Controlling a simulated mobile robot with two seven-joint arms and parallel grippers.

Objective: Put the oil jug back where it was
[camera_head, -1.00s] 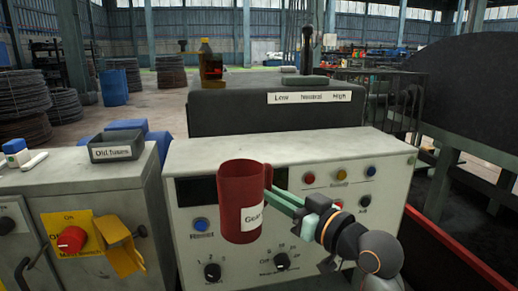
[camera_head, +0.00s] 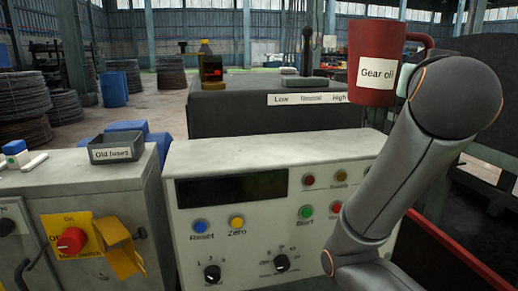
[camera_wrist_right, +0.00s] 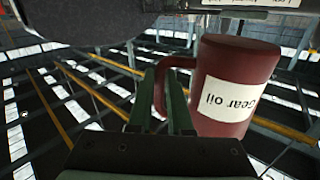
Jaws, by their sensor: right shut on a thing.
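The oil jug is a red jug (camera_head: 376,45) with a white "Gear oil" label and a handle on its right side, upright at the upper right of the head view. It is held up in the air, to the right of the "Low Neutral High" lever box (camera_head: 270,105). My right gripper (camera_wrist_right: 172,85) is shut on the jug's handle. In the right wrist view the jug (camera_wrist_right: 235,65) stands just right of the fingers, its label upside down. My right arm covers the gripper in the head view. My left gripper is in neither view.
The control console (camera_head: 290,155) with buttons and knobs stands in front. At left, a cabinet holds a grey "Old fuses" tray (camera_head: 117,148). Dark machinery lies at right.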

